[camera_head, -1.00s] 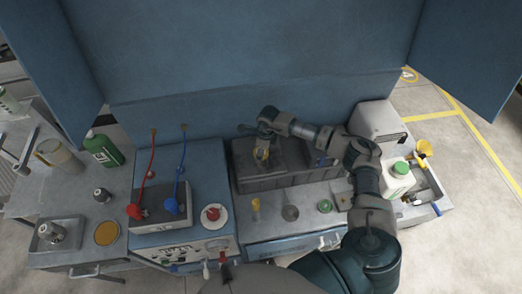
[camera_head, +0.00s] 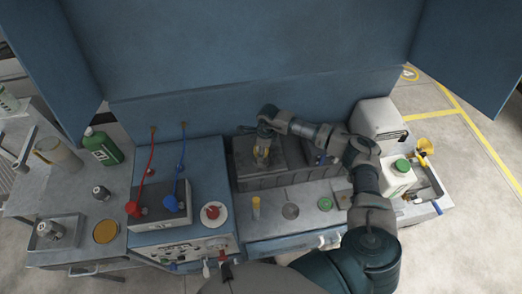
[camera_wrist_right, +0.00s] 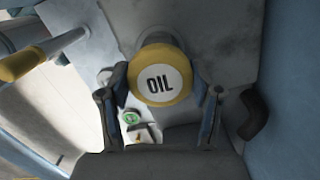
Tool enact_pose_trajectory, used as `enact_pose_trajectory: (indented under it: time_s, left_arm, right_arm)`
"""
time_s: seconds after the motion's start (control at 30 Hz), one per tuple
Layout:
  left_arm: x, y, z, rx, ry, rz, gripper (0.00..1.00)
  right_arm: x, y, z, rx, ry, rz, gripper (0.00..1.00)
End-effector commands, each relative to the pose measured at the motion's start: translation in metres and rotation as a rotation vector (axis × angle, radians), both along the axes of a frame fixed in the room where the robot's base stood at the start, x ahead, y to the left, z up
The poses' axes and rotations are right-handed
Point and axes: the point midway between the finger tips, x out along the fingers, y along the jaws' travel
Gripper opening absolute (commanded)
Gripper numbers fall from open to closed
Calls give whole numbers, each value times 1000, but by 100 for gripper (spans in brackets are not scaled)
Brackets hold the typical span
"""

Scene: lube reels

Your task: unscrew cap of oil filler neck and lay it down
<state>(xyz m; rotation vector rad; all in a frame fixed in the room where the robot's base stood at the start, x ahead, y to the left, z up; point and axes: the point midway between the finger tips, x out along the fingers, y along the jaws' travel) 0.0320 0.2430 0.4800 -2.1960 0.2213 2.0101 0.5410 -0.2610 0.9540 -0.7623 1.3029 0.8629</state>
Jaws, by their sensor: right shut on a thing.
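My left gripper is not in view.
A yellow-topped tube (camera_head: 256,208), a round grey disc (camera_head: 290,211) and a green cap (camera_head: 325,203) are on the bench in front. A white jug (camera_head: 397,178) with a green lid stands right. A blue unit (camera_head: 180,235) with red and blue hoses stands left.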

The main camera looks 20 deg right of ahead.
Motion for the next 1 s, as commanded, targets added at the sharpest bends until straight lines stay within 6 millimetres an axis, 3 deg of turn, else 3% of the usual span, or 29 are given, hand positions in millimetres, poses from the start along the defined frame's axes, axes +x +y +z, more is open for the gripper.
enact_pose_trajectory:
  time_s: [0.3,0.77,1.0]
  left_arm:
    - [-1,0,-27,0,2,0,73]
    - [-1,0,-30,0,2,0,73]
    - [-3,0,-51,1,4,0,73]
  right_arm:
    - [1,-1,-3,-3,-4,272,30]
    - [2,-1,-2,-2,-4,334,30]
    - [2,-1,-5,-2,-4,540,30]
